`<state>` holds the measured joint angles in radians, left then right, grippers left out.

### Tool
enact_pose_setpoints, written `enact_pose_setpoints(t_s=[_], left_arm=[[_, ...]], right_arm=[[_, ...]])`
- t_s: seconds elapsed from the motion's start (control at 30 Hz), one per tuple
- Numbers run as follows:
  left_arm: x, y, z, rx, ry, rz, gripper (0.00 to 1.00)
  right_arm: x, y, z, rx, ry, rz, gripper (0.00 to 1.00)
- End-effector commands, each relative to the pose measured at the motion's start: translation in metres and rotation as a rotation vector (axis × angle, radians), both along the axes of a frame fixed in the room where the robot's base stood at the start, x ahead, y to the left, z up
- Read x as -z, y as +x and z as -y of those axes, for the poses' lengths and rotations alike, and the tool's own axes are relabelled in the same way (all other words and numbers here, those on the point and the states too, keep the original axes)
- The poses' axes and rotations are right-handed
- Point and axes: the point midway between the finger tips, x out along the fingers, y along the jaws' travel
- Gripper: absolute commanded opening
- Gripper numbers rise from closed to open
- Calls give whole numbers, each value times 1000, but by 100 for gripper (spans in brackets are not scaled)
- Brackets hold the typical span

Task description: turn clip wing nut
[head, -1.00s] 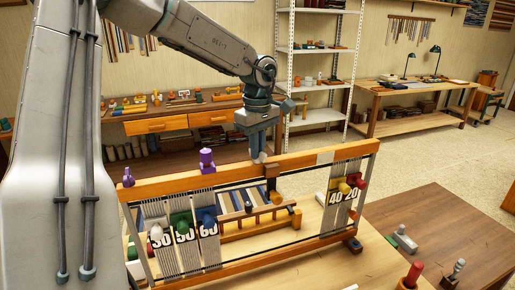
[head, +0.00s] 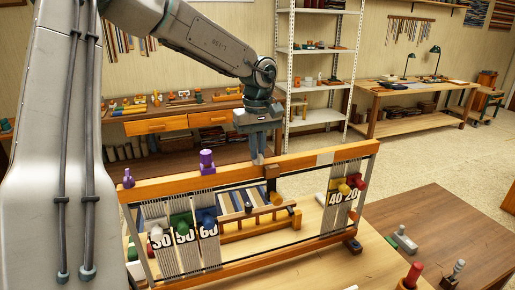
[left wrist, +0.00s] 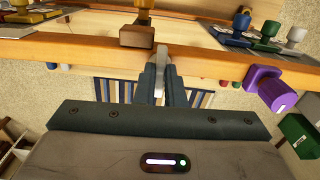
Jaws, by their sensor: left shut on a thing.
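The loom's wooden top beam (head: 235,170) runs across the middle of the head view. A brown clip block (head: 271,171) sits on it and also shows in the left wrist view (left wrist: 137,36). My left gripper (head: 258,160) points down at the beam, just left of the clip block. In the left wrist view my left gripper (left wrist: 161,75) is shut on a pale grey upright piece (left wrist: 161,62), which looks like the wing nut. The fingers hide much of it. My right gripper is not in view.
Purple clamps (head: 207,160) stand on the beam to the left. Grey weighted bundles with number tags 30, 50, 60 (head: 208,232) and 40, 20 (head: 336,198) hang below. A brown table (head: 440,235) with small tools stands at the right.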

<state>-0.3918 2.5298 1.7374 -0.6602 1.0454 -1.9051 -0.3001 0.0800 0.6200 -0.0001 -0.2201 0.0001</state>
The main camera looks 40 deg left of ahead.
Motion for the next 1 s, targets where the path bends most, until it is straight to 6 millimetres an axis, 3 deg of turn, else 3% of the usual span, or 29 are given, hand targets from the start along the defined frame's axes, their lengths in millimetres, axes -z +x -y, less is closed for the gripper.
enact_pose_setpoints(t_s=[0.17,0.2,0.3,0.77,0.9,1.0], left_arm=[[-3,2,-1,-2,2,7,0],[-3,2,-1,-2,2,7,13],[-2,1,-1,-2,2,5,31],[-8,1,0,-2,2,3,31],[-26,1,0,-1,4,6,31],[-53,1,0,-2,1,4,31]], right_arm=[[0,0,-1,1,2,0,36],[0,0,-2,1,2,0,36],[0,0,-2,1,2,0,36],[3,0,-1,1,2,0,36],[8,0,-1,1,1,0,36],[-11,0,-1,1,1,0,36]])
